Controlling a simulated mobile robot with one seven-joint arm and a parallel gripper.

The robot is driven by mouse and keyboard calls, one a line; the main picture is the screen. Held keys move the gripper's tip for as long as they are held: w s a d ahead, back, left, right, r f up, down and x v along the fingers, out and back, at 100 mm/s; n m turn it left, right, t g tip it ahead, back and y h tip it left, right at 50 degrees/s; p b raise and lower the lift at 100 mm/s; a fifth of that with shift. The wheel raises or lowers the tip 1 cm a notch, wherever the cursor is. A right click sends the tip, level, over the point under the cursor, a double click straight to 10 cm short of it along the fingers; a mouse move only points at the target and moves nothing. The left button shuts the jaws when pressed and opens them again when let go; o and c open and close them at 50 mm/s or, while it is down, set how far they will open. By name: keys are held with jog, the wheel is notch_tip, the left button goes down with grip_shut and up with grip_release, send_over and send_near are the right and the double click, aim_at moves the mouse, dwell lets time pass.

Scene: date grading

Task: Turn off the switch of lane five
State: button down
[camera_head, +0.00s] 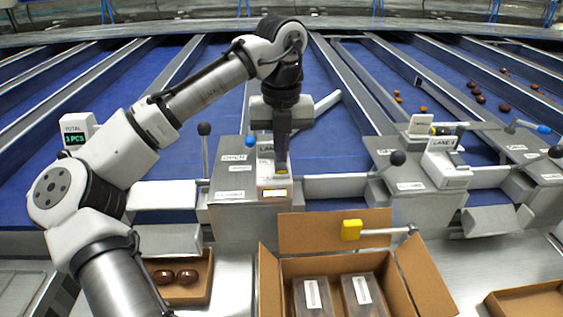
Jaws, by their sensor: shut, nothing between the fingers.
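My gripper (282,168) points straight down over the grey control box (229,208) at the middle. Its fingers are shut and hold nothing. The tips are at or just above a small panel on top of this box; I cannot tell whether they touch it. A lane sign (265,146) behind the fingers is partly covered, so its number is not readable.
A neighbouring box with a lane sign (443,144), apparently lane 4, stands right. Black-knobbed levers (204,130) and a yellow-ended lever (352,230) stick out nearby. An open carton (322,232) with clear packs stands in front. A counter (75,139) reads 3 PCS.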

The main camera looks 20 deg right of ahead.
aim_at(281, 167)
jog(key=shift+f+b, duration=0.35)
jog(key=shift+f, duration=0.6)
dwell(0.9)
notch_tip(281, 167, up, 5)
jog(key=p, duration=0.5)
jog(key=shift+r+p, duration=0.1)
jog(key=shift+p, duration=0.3)
jog(key=shift+r, duration=0.9)
jog(key=shift+f, duration=0.1)
